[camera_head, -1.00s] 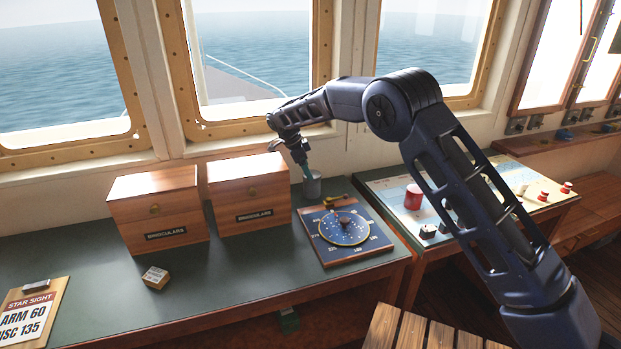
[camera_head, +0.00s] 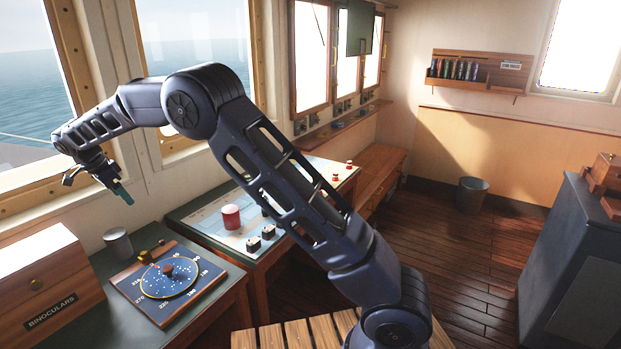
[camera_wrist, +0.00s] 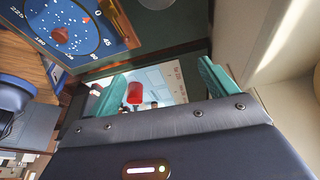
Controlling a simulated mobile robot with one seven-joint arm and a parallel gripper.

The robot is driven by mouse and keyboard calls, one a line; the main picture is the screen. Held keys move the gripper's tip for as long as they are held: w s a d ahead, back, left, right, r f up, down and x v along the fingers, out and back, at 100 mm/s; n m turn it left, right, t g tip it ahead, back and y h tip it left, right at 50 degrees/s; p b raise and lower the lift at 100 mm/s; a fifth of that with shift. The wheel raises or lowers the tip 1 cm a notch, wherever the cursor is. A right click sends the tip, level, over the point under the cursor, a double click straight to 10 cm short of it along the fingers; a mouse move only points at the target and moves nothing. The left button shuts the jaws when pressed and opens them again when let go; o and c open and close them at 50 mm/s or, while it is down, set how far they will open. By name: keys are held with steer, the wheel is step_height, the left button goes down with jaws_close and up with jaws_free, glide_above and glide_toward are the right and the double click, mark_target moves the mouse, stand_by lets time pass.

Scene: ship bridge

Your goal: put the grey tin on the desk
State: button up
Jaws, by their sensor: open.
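The grey tin (camera_head: 118,243) stands upright on the dark green desk (camera_head: 217,312), behind the star-finder board and right of the binoculars box. My gripper (camera_head: 122,194) is above the tin, clear of it, with its teal fingers angled down. In the wrist view, my gripper (camera_wrist: 163,82) has its two teal fingers apart with nothing held between them. A pale grey round shape at the top edge of the wrist view (camera_wrist: 155,3) appears to be the tin, mostly cut off.
A blue star-dial board (camera_head: 167,283) lies in front of the tin. A wooden binoculars box (camera_head: 45,290) is at left. The chart table (camera_head: 195,212) with a red tin (camera_head: 231,217) is to the right. A bin (camera_head: 472,195) stands on the floor.

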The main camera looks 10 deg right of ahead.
steer(key=w+d+r+n+y, duration=0.1)
steer(key=d+r, duration=0.4)
steer(key=d, duration=0.5)
steer(key=w+d+r+n, duration=0.15)
steer(key=d+r, duration=0.25)
steer(key=d, duration=0.6)
steer(key=w+d+r+n+y, duration=0.1)
steer(key=d+r, duration=0.4)
steer(key=d, duration=0.5)
steer(key=s+d+r+n+y, duration=0.15)
steer(key=s+d, duration=0.25)
steer(key=d, duration=0.6)
steer(key=s+d+r+n, duration=0.15)
steer(key=s+d, duration=0.25)
steer(key=d, duration=0.5)
steer(key=s+d+f+n+t, duration=0.1)
steer(key=s+d+f, duration=0.2)
steer(key=s+d, duration=0.5)
steer(key=s+d+f+n+t, duration=0.1)
steer(key=s+d+f, duration=0.3)
steer(key=s+d, duration=0.5)
steer(key=s+n, duration=0.1)
steer(key=s, duration=0.4)
steer(key=shift+d, duration=0.3)
